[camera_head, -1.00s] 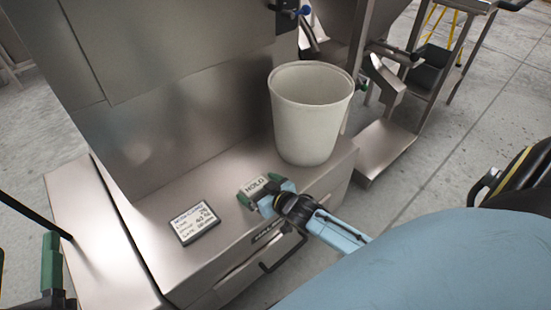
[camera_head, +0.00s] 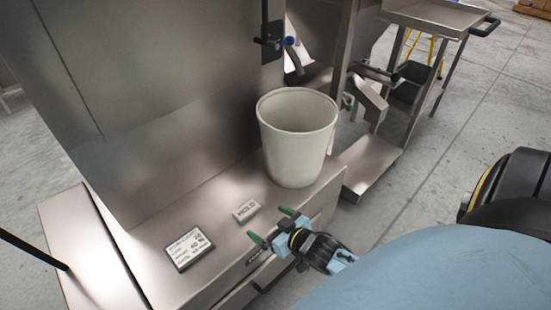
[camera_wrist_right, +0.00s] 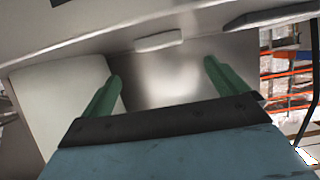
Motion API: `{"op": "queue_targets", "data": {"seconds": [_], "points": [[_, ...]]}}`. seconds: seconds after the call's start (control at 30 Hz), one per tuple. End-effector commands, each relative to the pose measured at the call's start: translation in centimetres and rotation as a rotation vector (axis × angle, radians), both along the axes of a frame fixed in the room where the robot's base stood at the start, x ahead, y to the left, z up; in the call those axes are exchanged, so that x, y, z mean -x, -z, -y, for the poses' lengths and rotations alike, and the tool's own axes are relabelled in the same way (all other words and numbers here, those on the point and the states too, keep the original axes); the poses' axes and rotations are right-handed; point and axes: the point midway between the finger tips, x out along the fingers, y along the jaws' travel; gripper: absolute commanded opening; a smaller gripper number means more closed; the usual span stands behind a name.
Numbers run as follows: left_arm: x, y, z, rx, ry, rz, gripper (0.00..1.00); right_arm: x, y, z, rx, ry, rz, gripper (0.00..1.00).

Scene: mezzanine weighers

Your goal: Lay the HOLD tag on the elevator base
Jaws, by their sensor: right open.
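The HOLD tag (camera_head: 246,211), a small white block with dark lettering, lies flat on the steel elevator base (camera_head: 215,222), between the label card and the white bucket. It also shows in the right wrist view (camera_wrist_right: 159,41), beyond the fingertips. My right gripper (camera_head: 272,225) is open and empty, its green fingers apart, at the front edge of the base and clear of the tag. In the right wrist view the gripper (camera_wrist_right: 162,75) shows a wide gap between its fingers. My left gripper is not visible now.
A white bucket (camera_head: 295,150) stands on the base right of the tag. A dark-framed label card (camera_head: 188,248) lies to the left. A steel wall rises behind. A steel cart (camera_head: 435,18) stands at the back right on open concrete floor.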

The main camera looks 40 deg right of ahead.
Motion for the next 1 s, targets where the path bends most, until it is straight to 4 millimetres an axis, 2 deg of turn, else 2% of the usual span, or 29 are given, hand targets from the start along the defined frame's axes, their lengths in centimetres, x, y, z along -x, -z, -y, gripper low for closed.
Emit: {"op": "queue_targets", "data": {"seconds": [0.23, 0.4, 0.57, 0.77, 1.0], "points": [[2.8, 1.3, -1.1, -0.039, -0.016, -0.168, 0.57, 1.6, -0.7, 0.1, 0.000, 0.000, -0.001, 0.98], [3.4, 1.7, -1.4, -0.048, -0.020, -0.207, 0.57, 1.9, -1.1, -0.2, 0.003, 0.004, -0.014, 0.98], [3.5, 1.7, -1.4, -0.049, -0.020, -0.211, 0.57, 2.8, -2.4, -1.9, 0.026, 0.018, -0.117, 0.98], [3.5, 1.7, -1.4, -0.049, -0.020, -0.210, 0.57, 6.2, -5.9, -5.0, 0.067, 0.011, -0.347, 0.98], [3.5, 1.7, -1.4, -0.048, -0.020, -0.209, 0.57, 11.7, -10.3, -7.5, 0.100, -0.051, -0.585, 0.98]]}}
